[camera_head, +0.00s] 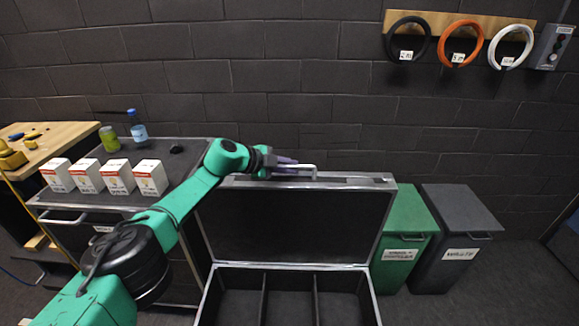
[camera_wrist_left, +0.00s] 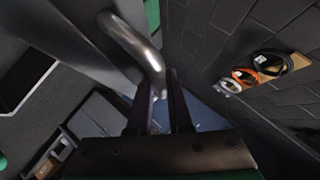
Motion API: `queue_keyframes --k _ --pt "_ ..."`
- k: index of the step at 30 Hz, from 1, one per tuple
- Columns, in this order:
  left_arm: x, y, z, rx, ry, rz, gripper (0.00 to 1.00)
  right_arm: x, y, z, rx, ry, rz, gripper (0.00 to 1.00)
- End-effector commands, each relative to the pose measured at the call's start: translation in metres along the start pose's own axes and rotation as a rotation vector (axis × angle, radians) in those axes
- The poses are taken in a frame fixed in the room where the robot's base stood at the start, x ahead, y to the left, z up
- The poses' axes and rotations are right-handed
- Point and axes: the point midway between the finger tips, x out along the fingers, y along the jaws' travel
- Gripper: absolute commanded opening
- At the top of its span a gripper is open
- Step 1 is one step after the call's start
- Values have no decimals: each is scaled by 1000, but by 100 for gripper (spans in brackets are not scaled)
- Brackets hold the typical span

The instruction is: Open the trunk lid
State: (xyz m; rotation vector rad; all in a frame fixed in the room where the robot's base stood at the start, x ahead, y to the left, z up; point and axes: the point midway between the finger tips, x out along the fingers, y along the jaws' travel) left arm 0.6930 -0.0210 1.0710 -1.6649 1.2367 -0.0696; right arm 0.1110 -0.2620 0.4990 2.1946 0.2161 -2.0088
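The trunk (camera_head: 372,297) is a dark case with silver edges and inner compartments, standing on the floor in the head view. Its lid (camera_head: 290,225) stands raised, near upright, at the back of the case. A silver bar handle (camera_head: 301,167) is at the lid's top edge; it shows large as a bent metal bar (camera_wrist_left: 133,45) in the left wrist view. My left gripper (camera_head: 286,161) is at this handle. Its two dark fingers (camera_wrist_left: 162,95) lie on either side of the bar and look closed on it. My right gripper is not in view.
A dark cabinet (camera_head: 95,203) with several white boxes, a green can (camera_head: 109,139) and a blue bottle (camera_head: 138,128) stands left. A green bin (camera_head: 408,228) and a dark bin (camera_head: 458,228) stand right of the trunk. Rings hang on the wall rack (camera_head: 430,20).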

Motion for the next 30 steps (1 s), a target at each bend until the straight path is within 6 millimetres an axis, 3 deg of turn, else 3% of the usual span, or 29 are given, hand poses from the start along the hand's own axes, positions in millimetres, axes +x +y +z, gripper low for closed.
queue_keyframes --k 1,2,17,23,30 --pt "1 1 0 0 0 2 36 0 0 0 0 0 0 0" --pt "0 1 0 0 0 2 47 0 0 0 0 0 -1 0" --pt "-8 -1 0 1 1 1 47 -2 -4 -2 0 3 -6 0" --pt "-28 -1 1 0 0 -1 47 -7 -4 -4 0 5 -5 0" --pt "-69 0 3 2 -2 -3 47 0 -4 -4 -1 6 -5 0"
